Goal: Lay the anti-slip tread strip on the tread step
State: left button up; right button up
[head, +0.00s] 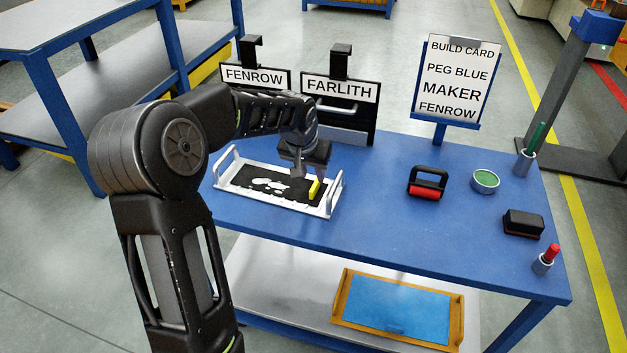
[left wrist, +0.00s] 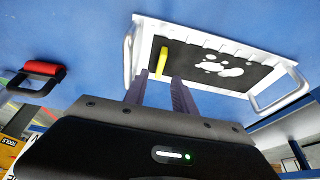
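A white tray-like frame (head: 316,209) with a metal handle at each end lies on the blue table. It holds a black panel (head: 240,180) with irregular white patches. A short yellow bar (head: 314,189) lies across the panel's right end. I cannot tell for certain which part is the tread strip and which the step. My left gripper (head: 299,173) is just above the panel beside the yellow bar. The left wrist view shows its fingers (left wrist: 160,77) apart, with the yellow bar (left wrist: 162,57) beyond the gap and nothing gripped. My right gripper is not in view.
Signs FENROW (head: 254,77) and FARLITH (head: 340,88) and a build card (head: 455,76) stand at the back. A red-roller tool (head: 426,184), green round tin (head: 485,181), dark block (head: 523,223) and red-tipped item (head: 546,259) stand right. The table's middle front is clear.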

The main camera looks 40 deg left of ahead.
pick_arm(q)
jog(key=v, duration=0.6)
jog(key=shift+r, duration=0.25)
